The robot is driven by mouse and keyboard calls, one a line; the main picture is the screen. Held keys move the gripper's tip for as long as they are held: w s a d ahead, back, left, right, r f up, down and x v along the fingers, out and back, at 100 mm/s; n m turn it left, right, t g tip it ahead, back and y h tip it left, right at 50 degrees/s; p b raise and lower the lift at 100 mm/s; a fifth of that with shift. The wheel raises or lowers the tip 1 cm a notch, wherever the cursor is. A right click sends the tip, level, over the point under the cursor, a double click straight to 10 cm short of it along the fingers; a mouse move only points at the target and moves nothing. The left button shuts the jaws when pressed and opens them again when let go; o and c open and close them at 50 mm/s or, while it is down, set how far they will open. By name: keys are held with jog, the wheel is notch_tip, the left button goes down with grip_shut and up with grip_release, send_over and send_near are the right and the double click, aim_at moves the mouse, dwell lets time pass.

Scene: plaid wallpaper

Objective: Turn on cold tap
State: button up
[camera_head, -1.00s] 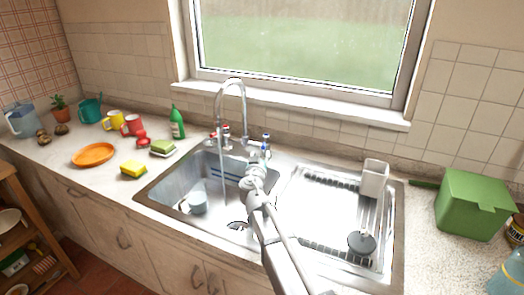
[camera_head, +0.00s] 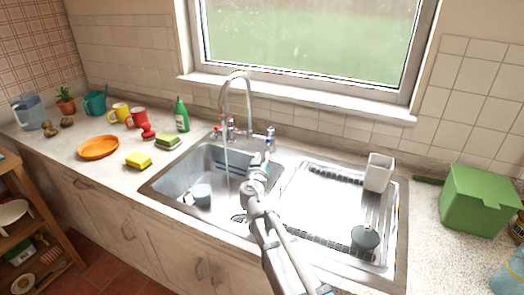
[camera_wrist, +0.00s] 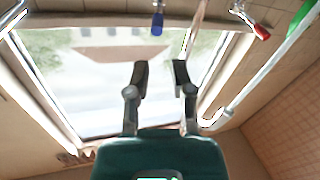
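The blue-marked cold tap (camera_head: 270,136) stands at the sink's back edge, right of the tall curved spout (camera_head: 248,95). The red-marked tap (camera_head: 217,131) is on the spout's left. A thin stream of water appears to fall from the spout into the left basin (camera_head: 175,181). My gripper (camera_head: 263,157) is just in front of and below the blue tap. In the wrist view its two fingers (camera_wrist: 161,68) are apart with nothing between them. The blue handle (camera_wrist: 157,24) shows beyond the fingertips, apart from them. The red handle (camera_wrist: 261,32) is farther right there.
The left basin holds a cup (camera_head: 202,194). A white container (camera_head: 379,172) and a dark round object (camera_head: 365,237) stand on the drainboard (camera_head: 325,197). A green bottle (camera_head: 182,115) is left of the taps. A green box (camera_head: 477,198) is at right.

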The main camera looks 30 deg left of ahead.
jog(key=shift+a, duration=0.15)
jog(key=shift+c, duration=1.1)
jog(key=shift+a+r+n, duration=0.1)
jog(key=shift+a+n, duration=0.1)
jog(key=shift+n, duration=0.1)
grip_shut()
jog(key=s+a+r+n+h+p, duration=0.1)
jog(key=s+a+n+h+p, duration=0.1)
jog(key=a+n+h, duration=0.2)
jog(key=shift+s+a+r+n+p, duration=0.3)
jog(key=shift+a+n, duration=1.55)
jog(key=shift+n, duration=1.15)
